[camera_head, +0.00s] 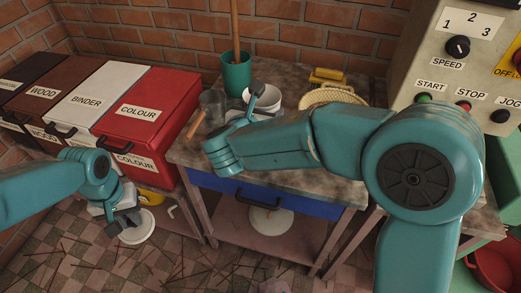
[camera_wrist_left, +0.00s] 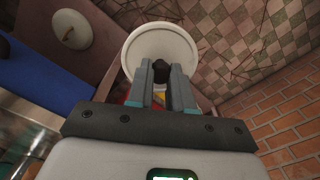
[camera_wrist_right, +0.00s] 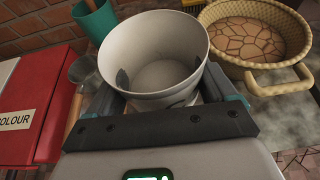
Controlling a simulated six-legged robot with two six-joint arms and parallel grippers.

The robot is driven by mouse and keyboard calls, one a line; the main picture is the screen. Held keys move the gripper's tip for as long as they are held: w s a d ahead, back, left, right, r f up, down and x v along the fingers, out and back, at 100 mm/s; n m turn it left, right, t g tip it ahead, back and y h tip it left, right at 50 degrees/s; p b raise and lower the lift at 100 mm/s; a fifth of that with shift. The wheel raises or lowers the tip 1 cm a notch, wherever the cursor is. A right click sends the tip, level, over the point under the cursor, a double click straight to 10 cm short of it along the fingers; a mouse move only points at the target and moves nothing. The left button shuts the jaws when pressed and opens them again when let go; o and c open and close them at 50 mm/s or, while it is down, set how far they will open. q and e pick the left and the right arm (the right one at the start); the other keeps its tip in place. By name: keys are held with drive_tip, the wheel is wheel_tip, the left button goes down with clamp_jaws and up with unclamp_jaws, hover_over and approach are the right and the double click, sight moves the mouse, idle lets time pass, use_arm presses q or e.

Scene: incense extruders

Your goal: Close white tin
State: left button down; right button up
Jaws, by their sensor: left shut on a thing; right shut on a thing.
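The white tin (camera_wrist_right: 150,45) stands upright and open at the top in the right wrist view, and its inside looks empty. It also shows on the worktable in the head view (camera_head: 263,97), partly hidden by my right gripper (camera_head: 258,97). That gripper is shut on the tin, one finger on each side. My left gripper (camera_head: 122,220) is shut on the dark knob of a round white lid (camera_head: 138,228). In the left wrist view the knob (camera_wrist_left: 161,71) sits between the fingers and the lid (camera_wrist_left: 160,36) is beyond them. The lid is low at left, well apart from the tin.
Labelled bins, including a red one (camera_head: 150,105), stand left of the table. A round white knobbed thing (camera_head: 270,222) is on the lower shelf.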

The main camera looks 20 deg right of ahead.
use_arm(q)
drive_tip(key=shift+f+b, duration=0.55)
drive_tip(key=shift+f, duration=0.15)
use_arm(e)
wheel_tip(320, 180, down, 8)
drive_tip(key=shift+f, duration=0.1)
use_arm(q)
drive_tip(key=shift+f+b, duration=0.35)
drive_tip(key=shift+f, duration=0.05)
use_arm(e)
wheel_tip(320, 180, down, 4)
drive_tip(key=shift+f, duration=0.15)
use_arm(q)
drive_tip(key=shift+f, duration=0.1)
use_arm(e)
drive_tip(key=o, duration=1.6)
drive_tip(key=shift+f, duration=0.1)
use_arm(q)
drive_tip(key=shift+r, duration=0.35)
use_arm(e)
drive_tip(key=shift+o, duration=0.2)
drive_tip(key=shift+r, duration=0.35)
drive_tip(key=v, duration=1.2)
drive_tip(key=shift+f, duration=0.2)
